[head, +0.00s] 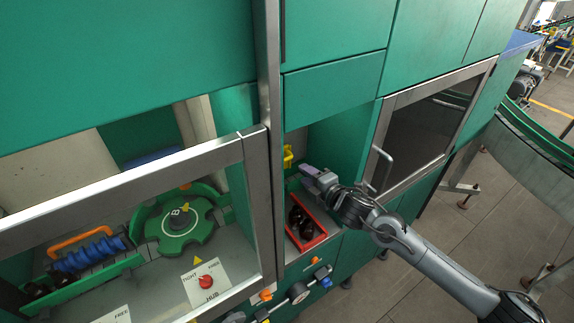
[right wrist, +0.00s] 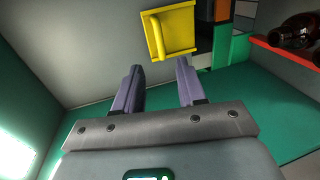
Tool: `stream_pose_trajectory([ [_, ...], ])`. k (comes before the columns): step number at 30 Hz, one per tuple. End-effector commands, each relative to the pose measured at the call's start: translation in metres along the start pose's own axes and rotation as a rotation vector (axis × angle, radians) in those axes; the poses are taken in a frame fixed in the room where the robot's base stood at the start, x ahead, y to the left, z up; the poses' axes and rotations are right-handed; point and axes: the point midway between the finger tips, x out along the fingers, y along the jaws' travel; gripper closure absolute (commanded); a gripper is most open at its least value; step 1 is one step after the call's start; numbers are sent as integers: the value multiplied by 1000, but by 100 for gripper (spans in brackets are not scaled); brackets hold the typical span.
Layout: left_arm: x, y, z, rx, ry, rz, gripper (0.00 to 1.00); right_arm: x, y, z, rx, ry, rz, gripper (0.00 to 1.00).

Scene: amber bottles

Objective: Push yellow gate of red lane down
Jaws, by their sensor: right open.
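The yellow gate (right wrist: 169,31) is a yellow frame-like piece in the right wrist view, just ahead of my right fingertips and apart from them. In the head view the yellow gate (head: 288,156) shows at the back of the green recess, to the left of my gripper. The red lane (head: 312,240) is a red-edged channel holding dark amber bottles, below my right gripper. My right gripper (head: 309,171) is open and empty inside the recess; its two purple-grey fingers (right wrist: 157,75) point toward the gate. My left gripper is not in view.
A steel post (head: 268,130) stands left of the recess. A glazed door with a handle (head: 382,155) is on the right. Behind a framed window at left are a green star wheel (head: 176,241) and a blue screw (head: 90,254). Amber bottles (right wrist: 297,32) lie at the wrist view's upper right.

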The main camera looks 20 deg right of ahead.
Motion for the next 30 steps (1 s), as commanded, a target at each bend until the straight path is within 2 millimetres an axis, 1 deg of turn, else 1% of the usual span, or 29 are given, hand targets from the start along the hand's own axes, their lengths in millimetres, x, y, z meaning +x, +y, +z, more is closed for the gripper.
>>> stream_pose_trajectory([
  [5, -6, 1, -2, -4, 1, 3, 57, 20, 3, -2, 4, 1, 2, 60],
  [12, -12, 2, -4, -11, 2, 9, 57, 57, 3, -1, 4, 0, 2, 60],
  [18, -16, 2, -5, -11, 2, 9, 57, 82, 2, -1, 3, 1, 1, 60],
  [24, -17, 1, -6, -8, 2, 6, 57, 96, 1, -1, 3, 1, 1, 60],
  [30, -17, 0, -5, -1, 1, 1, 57, 101, 0, -1, 3, 1, 0, 60],
])
